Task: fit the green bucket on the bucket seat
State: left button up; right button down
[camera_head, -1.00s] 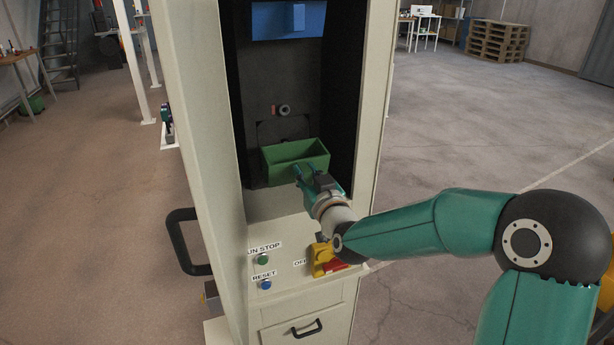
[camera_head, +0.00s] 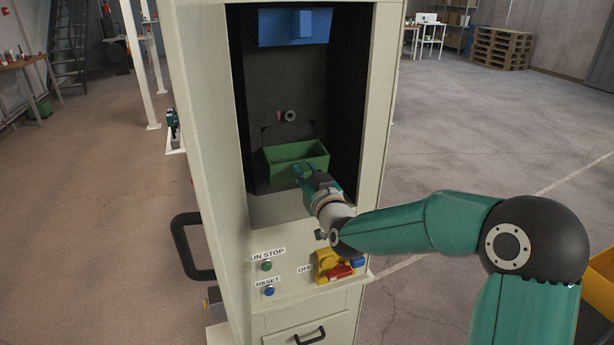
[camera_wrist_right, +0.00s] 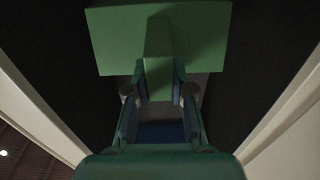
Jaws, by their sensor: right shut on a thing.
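The green bucket (camera_head: 296,158) is inside the dark recess of the tall cream cabinet, roughly level, with its open top up. My right gripper (camera_head: 304,170) reaches into the recess from the front and is shut on the bucket's front side. In the right wrist view the gripper fingers (camera_wrist_right: 159,92) close on a green tab that sticks out from the bucket (camera_wrist_right: 105,40). Behind the bucket, a thin dark frame shows on the recess's back wall; I cannot tell whether the bucket touches it. The bucket's underside is hidden in the head view. My left gripper is not in view.
The cabinet's cream side walls (camera_head: 372,120) stand close on both sides of the arm. A blue part (camera_head: 294,26) hangs above in the recess. Below are a green button (camera_head: 266,266), a blue button (camera_head: 269,291) and a yellow-red switch (camera_head: 334,266). A black handle (camera_head: 184,247) juts out left.

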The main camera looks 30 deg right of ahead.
jog(key=shift+w+d, duration=0.15)
jog(key=shift+w, duration=0.45)
jog(key=c, duration=1)
grip_release()
jog(key=shift+o, duration=0.4)
jog(key=shift+f, duration=0.1)
